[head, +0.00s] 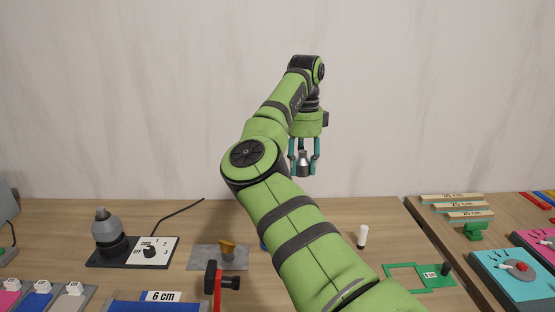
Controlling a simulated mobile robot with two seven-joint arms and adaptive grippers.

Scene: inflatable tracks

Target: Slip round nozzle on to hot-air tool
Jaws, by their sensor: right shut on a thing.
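The hot-air tool (106,229) is a grey, rounded body with a narrow darker tip pointing up. It stands upright on a black base at the left of the table. My right gripper (303,168) points down and is shut on a small grey metal nozzle (303,160), narrower at its top and wider below. It holds the nozzle in the air before the wall, well to the right of the tool and apart from it. My left gripper is out of view.
A white panel with a dial (151,251) adjoins the tool. My right arm hides the table's middle.

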